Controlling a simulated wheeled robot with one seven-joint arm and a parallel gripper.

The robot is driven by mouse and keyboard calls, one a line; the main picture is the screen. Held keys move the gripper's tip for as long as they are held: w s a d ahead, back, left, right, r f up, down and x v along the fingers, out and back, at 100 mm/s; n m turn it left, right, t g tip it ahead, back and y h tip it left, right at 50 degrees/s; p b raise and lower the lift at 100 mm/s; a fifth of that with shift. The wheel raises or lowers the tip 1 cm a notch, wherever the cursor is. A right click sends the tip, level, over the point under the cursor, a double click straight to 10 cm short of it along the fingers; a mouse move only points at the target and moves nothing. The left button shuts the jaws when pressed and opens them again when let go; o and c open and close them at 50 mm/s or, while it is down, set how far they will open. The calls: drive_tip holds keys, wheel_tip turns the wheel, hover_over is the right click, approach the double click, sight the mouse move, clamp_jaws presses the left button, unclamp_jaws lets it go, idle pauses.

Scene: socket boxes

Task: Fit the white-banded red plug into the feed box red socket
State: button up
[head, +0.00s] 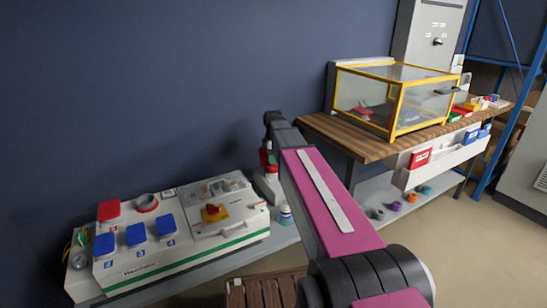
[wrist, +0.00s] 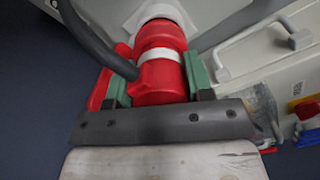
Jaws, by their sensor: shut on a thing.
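The red plug (wrist: 160,60) with a white band is held between the green-padded fingers of my gripper (wrist: 155,88) in the wrist view. A dark cable crosses to the plug's left side. The plug's far end meets a pale ring against a light grey box (wrist: 215,18); I cannot tell if it is seated or only close. In the head view the plug (head: 266,160) is a small red patch above a light grey box (head: 268,186), partly hidden by my arm. The red socket itself is hidden. A red part (wrist: 99,90) shows behind the left finger.
A white panel box (head: 180,262) with red and blue lids, a clear cover and a red knob (head: 214,212) stands left of my arm. A white bottle (head: 285,215) is close by. A wooden bench (head: 350,140) with a yellow-framed case (head: 395,95) stands right.

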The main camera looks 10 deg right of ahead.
drive_tip(key=shift+f, duration=0.25)
drive_tip(key=shift+f, duration=0.45)
drive_tip(key=o, duration=1)
drive_tip(key=shift+r, duration=0.1)
wheel_tip(320, 180, up, 18)
